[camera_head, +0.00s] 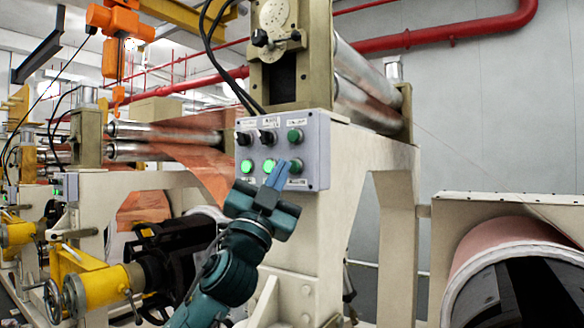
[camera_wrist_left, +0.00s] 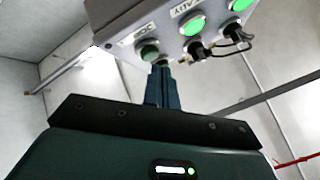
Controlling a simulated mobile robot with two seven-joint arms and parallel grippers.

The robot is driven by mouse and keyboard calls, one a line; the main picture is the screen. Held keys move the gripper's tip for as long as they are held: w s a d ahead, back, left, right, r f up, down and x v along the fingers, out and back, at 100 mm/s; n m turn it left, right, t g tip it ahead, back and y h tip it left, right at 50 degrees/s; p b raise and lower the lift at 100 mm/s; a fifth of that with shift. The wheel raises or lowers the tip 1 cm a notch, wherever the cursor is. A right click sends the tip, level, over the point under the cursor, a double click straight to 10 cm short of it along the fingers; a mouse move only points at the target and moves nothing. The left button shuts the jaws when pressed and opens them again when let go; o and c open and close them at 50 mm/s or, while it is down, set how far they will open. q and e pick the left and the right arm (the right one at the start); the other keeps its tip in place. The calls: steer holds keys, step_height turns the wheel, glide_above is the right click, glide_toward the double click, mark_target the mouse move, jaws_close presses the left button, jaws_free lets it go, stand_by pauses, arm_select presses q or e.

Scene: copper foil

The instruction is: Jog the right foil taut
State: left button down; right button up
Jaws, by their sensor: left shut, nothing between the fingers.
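A grey control box (camera_head: 310,150) is fixed to the machine's pale frame, with knobs and green buttons. My left gripper (camera_head: 280,167) is shut and empty, its fingertips at the lower right button (camera_head: 296,166), which is dark green and unlit. In the left wrist view the shut fingertips (camera_wrist_left: 160,68) reach up to the dark button (camera_wrist_left: 149,52) beside a label that seems to read JOG. I cannot tell whether they touch it. Two lit green buttons (camera_head: 247,166) sit to its left. Copper foil (camera_head: 205,170) hangs slanting left of the box. My right gripper is out of view.
A copper roll (camera_head: 500,240) lies at the right. Steel rollers (camera_head: 365,80) are above the box. A yellow handwheel unit (camera_head: 100,285) stands at the lower left. Black cables (camera_head: 225,70) run down behind the box.

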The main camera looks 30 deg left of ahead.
arm_select(q)
steer(key=shift+s, duration=0.2)
steer(key=shift+s+a, duration=0.2)
steer(key=shift+s, duration=2.3)
